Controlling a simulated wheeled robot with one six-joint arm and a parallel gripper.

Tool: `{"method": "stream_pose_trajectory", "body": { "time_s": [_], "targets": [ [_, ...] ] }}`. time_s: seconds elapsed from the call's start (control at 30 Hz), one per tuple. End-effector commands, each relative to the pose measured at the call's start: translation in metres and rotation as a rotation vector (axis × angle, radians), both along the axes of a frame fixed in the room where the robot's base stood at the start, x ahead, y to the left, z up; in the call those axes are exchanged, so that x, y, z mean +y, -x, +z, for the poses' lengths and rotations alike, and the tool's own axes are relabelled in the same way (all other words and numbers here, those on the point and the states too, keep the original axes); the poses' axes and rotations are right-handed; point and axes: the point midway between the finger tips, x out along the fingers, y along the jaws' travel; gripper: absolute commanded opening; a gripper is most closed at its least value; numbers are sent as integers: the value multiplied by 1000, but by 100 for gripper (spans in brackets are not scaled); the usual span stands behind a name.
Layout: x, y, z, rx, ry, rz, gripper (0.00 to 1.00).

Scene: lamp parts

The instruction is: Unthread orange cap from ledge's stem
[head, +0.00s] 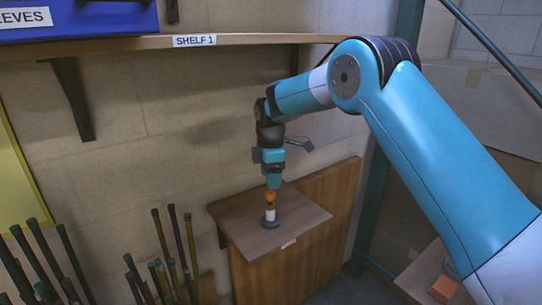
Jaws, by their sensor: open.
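The ledge (300,209) is a brown wooden shelf top against the block wall. A stem (270,214) stands upright on it, with a pale band above a dark round base. The orange cap (270,196) is at the top of the stem. My gripper (272,187) points straight down right over the cap. It is open. The fingertips are small here, and I cannot tell whether they touch the cap or are around it.
Shelf 1 (228,40) runs above, with a blue bin (75,18) on it. Several dark rods (176,245) stand at lower left. An orange block (444,289) lies on a wooden surface at lower right. The ledge is otherwise clear.

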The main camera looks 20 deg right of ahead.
Motion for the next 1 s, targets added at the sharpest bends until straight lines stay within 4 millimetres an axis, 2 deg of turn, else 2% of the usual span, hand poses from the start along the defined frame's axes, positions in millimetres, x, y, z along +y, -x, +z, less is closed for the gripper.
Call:
{"method": "stream_pose_trajectory", "body": {
  "time_s": [0.1, 0.3, 0.67, 0.9, 0.93, 0.97, 1.0],
  "targets": [
    [1, 1, -20, 3, 1, 1, 61],
    [2, 0, -42, 0, 0, 2, 61],
    [2, 0, -48, -1, 0, 2, 61],
    [2, 0, -48, -1, 0, 2, 8],
    [2, 0, -48, -1, 0, 2, 8],
    [2, 0, -48, -1, 0, 2, 27],
    [2, 0, -47, -1, 0, 2, 18]
  ]
}}
